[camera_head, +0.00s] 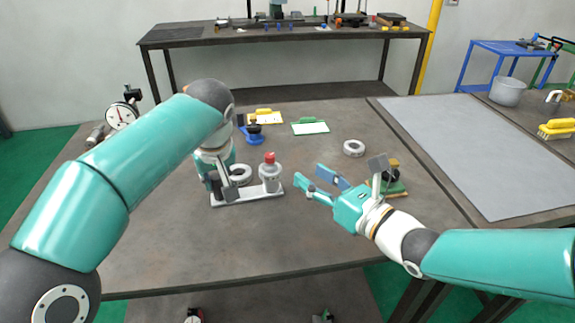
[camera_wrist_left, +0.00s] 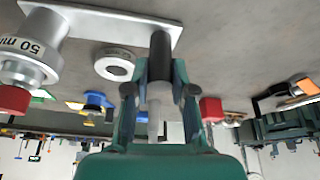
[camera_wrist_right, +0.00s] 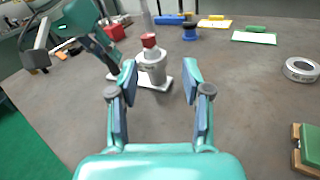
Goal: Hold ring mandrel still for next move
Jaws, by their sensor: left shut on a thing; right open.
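The ring mandrel appears to be the fixture on a pale plate (camera_head: 246,196) at the table's middle. At the plate's right end stands a silver stepped cylinder (camera_head: 270,174) with a red cap; the left wrist view shows a "50 mm" marking on this cylinder (camera_wrist_left: 27,48). A dark-ended grey post (camera_wrist_left: 160,48) stands at the plate's other end. My left gripper (camera_wrist_left: 160,75) is shut around this post; my arm partly hides the grip in the head view. My right gripper (camera_head: 311,180) is open and empty, right of the cylinder and apart from it. The cylinder shows beyond its fingers (camera_wrist_right: 158,75).
A loose ring (camera_head: 240,174) lies behind the plate and another (camera_head: 354,148) at back right. A green-topped block (camera_head: 392,188) lies beyond my right wrist. Clipboards (camera_head: 310,127), a blue item (camera_head: 253,134) and a dial gauge (camera_head: 122,115) are farther back. The front table is clear.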

